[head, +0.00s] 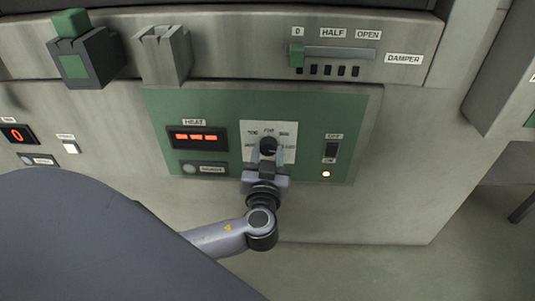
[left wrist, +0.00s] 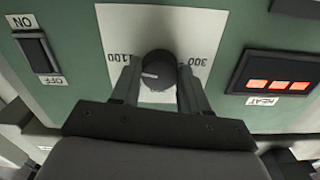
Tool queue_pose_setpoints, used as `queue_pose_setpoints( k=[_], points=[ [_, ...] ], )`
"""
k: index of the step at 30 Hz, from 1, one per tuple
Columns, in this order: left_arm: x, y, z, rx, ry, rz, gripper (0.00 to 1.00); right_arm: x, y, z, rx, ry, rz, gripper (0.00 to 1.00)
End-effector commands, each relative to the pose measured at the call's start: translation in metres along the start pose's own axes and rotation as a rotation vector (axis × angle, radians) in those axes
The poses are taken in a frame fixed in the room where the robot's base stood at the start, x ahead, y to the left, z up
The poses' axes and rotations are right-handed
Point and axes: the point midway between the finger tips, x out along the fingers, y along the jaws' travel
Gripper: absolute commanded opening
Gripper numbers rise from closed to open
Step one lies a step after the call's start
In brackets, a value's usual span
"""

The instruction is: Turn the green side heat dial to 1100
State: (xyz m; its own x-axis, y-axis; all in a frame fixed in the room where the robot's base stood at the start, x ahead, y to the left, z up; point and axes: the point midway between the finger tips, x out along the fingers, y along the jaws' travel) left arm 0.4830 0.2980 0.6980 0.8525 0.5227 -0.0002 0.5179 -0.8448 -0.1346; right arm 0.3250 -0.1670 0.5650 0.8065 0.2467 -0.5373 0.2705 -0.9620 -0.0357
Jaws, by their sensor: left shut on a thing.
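The black round heat dial (head: 268,145) sits on a white scale plate (head: 286,129) on the green panel (head: 222,107). My left gripper (head: 268,155) comes from below, with its fingers on either side of the dial, shut on it. In the left wrist view the dial (left wrist: 157,69) shows between the two fingers (left wrist: 157,88). A short white mark on its face lies toward the side with the 1100 label (left wrist: 124,57); its exact pointing is hard to tell. The 300 label (left wrist: 204,63) is on the other side. My right gripper is not in view.
The HEAT display (head: 197,137) shows orange bars. A black rocker switch (head: 331,150) and a lit lamp (head: 326,174) are right of the dial. The damper slider (head: 297,55) is above, at 0. A green-marked block (head: 88,58) projects at upper left.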

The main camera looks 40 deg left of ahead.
Motion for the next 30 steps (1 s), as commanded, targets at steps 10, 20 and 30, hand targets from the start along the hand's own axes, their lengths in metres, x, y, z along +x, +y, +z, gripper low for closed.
queue_pose_setpoints(
  k=[10, 20, 30],
  points=[
    [0.0, -0.001, 0.0, 0.001, 0.0, -0.002, 0.7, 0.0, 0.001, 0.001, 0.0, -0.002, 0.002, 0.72],
    [-0.008, 0.0, 0.001, 0.0, -0.001, 0.0, 0.7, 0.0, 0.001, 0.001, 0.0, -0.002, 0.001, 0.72],
    [-0.058, 0.0, 0.001, -0.001, -0.003, 0.0, 0.7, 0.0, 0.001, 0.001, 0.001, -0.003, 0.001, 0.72]
  ],
)
